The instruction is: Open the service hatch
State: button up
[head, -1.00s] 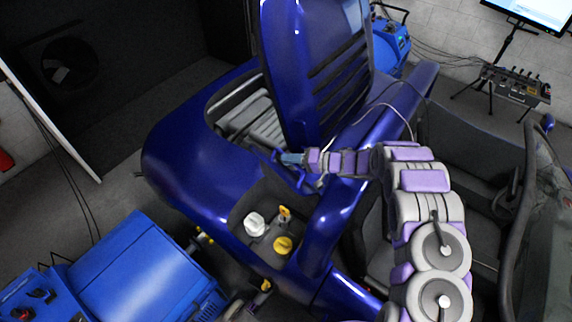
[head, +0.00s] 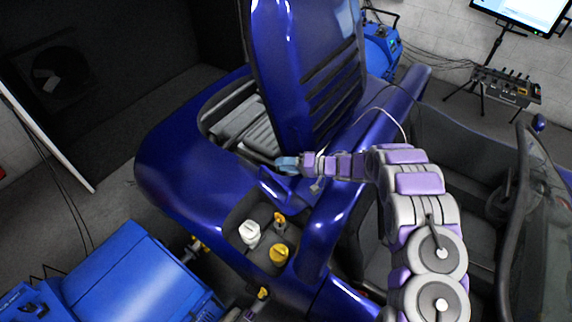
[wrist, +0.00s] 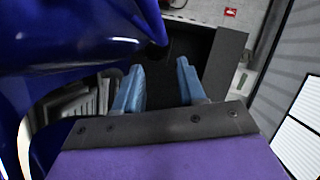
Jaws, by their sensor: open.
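The service hatch (head: 305,75) is a glossy dark blue panel with black slots. It stands raised, nearly upright, at the rear of the blue vehicle, beside an open bay (head: 240,125). My gripper (head: 284,165) is near the hatch's lower end, at the edge of the bay. In the wrist view the two blue fingers (wrist: 157,85) are spread with nothing between them. A blue panel, probably the hatch (wrist: 75,40), fills the upper left there, apart from the fingers as far as I can tell.
White (head: 250,233) and yellow (head: 279,254) caps sit in a recess in front of the bay. A blue machine (head: 140,280) stands at lower left. A thin cable hangs near my arm. A monitor (head: 525,14) and a control box (head: 506,86) stand at upper right.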

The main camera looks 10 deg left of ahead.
jog(key=b+v, duration=0.2)
jog(key=v, duration=1.5)
jog(key=shift+d+b, duration=0.25)
jog(key=shift+b, duration=0.15)
jog(key=shift+w, duration=0.15)
